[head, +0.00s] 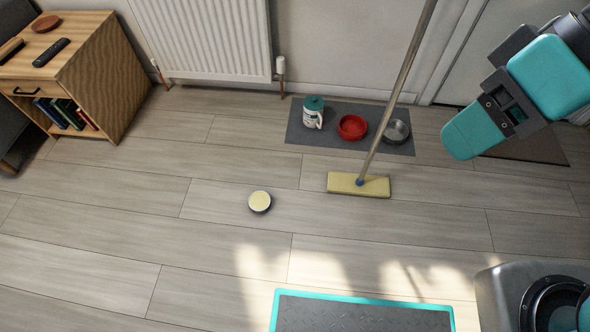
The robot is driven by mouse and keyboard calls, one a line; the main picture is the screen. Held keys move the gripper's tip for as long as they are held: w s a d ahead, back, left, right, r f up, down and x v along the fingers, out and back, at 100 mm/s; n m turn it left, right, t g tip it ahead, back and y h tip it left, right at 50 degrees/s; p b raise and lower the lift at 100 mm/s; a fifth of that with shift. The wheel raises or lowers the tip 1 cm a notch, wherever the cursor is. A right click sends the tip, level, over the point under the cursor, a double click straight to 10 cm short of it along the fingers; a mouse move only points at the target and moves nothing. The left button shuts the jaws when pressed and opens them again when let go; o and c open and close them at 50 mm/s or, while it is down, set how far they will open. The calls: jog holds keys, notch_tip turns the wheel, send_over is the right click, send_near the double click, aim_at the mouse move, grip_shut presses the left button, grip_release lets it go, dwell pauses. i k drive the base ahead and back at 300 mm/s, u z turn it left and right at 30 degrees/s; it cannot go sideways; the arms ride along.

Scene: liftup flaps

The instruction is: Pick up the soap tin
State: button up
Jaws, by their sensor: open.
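The soap tin (260,201), a small round tin with a pale yellow top and a dark side, lies on the wooden floor near the middle of the head view. My gripper (462,136) is at the upper right, with a teal finger pointing down and left. It is well apart from the tin and far to its right. The gap between its fingers is hard to make out from this angle, and nothing shows in its grasp.
A mop (358,184) with a yellow head stands right of the tin, its pole leaning up. Behind it, a grey mat (340,146) holds a white-and-green container (313,113), a red bowl (352,127) and a metal bowl (397,131). A wooden cabinet (110,75) stands left. Floor around the tin is clear.

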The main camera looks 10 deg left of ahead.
aim_at(259, 202)
jog(key=u, duration=0.55)
jog(key=i, duration=0.65)
jog(key=u, duration=0.65)
